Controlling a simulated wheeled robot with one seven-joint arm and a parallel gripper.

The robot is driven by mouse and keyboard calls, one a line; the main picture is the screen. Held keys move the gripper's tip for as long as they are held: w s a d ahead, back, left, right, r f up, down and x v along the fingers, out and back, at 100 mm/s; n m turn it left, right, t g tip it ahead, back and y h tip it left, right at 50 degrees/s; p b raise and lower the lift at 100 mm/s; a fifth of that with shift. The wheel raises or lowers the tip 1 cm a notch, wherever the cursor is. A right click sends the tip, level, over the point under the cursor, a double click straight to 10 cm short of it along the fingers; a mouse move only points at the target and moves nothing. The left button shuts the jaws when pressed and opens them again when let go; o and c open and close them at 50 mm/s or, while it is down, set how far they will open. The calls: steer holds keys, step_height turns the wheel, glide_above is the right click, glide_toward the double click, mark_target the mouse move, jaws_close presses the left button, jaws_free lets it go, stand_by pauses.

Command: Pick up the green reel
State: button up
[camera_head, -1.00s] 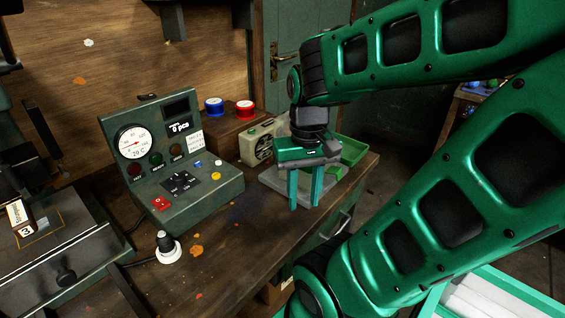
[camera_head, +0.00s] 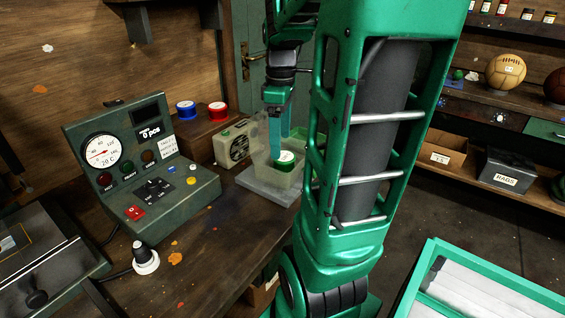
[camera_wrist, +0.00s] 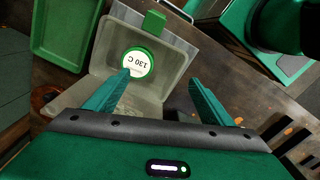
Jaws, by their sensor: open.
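The green reel (camera_head: 286,157) has a white top label and sits inside a pale translucent bin (camera_head: 290,181) on the bench. In the wrist view the reel (camera_wrist: 138,63) shows its label reading "130 C", near the bin's far wall. My gripper (camera_head: 281,148) is open and points down over the bin, its fingers at the reel. In the wrist view my gripper (camera_wrist: 159,77) has its left fingertip close to the reel's lower left edge, and the right fingertip lies well to the right. Nothing is between the fingers for certain.
A blue reel (camera_head: 186,109) and a red reel (camera_head: 218,110) stand on a wooden box behind the control panel (camera_head: 145,165). A beige device (camera_head: 236,146) stands left of the bin. A green tray (camera_wrist: 68,30) lies beside the bin. The bench front is mostly clear.

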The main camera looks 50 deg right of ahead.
mark_target(284, 156)
steer(key=d+n, duration=0.1)
steer(key=w+d, duration=0.1)
steer(key=d+n, duration=0.1)
steer(key=shift+w+d+r+n, duration=0.1)
steer(key=shift+w+d+n, duration=0.2)
steer(key=shift+w, duration=0.1)
steer(key=shift+f, duration=0.35)
step_height(284, 156, down, 4)
steer(key=shift+f, duration=0.15)
steer(key=shift+w+d+f, duration=0.1)
steer(key=shift+d+f, duration=0.15)
steer(key=shift+f, duration=1.15)
steer(key=shift+w+d+f, duration=0.1)
steer(key=shift+d+f, duration=0.1)
steer(key=shift+f, duration=1.2)
steer(key=c, duration=1.2)
steer(key=shift+r, duration=0.1)
